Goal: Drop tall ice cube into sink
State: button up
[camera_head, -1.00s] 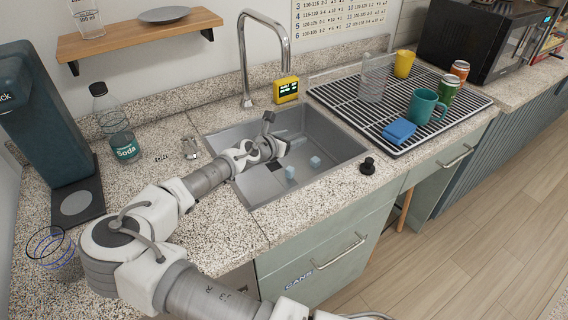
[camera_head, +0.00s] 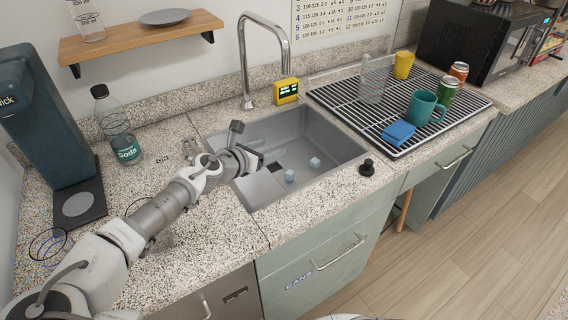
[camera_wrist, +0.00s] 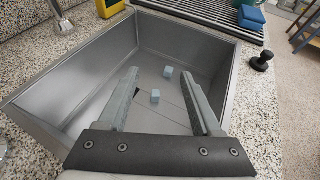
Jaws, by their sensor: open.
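Two small pale-blue ice cubes lie apart on the floor of the grey metal sink (camera_head: 335,145). One ice cube (camera_head: 289,175) is nearer the front and the other ice cube (camera_head: 315,163) is farther right. In the wrist view they show as a nearer cube (camera_wrist: 155,97) and a farther cube (camera_wrist: 168,72). I cannot tell which is the tall one. My gripper (camera_head: 254,161) is over the left side of the sink. In the wrist view my gripper (camera_wrist: 160,73) has its fingers wide apart, with nothing held between them.
A curved faucet (camera_head: 242,55) with a yellow display box (camera_head: 286,91) stands behind the sink. To the right, a drying rack (camera_head: 350,105) holds cups, cans and a blue sponge (camera_head: 398,132). A soda bottle (camera_head: 118,125) and a dark teal machine (camera_head: 40,120) stand left.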

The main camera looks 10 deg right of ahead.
jog(key=shift+v, duration=2.55)
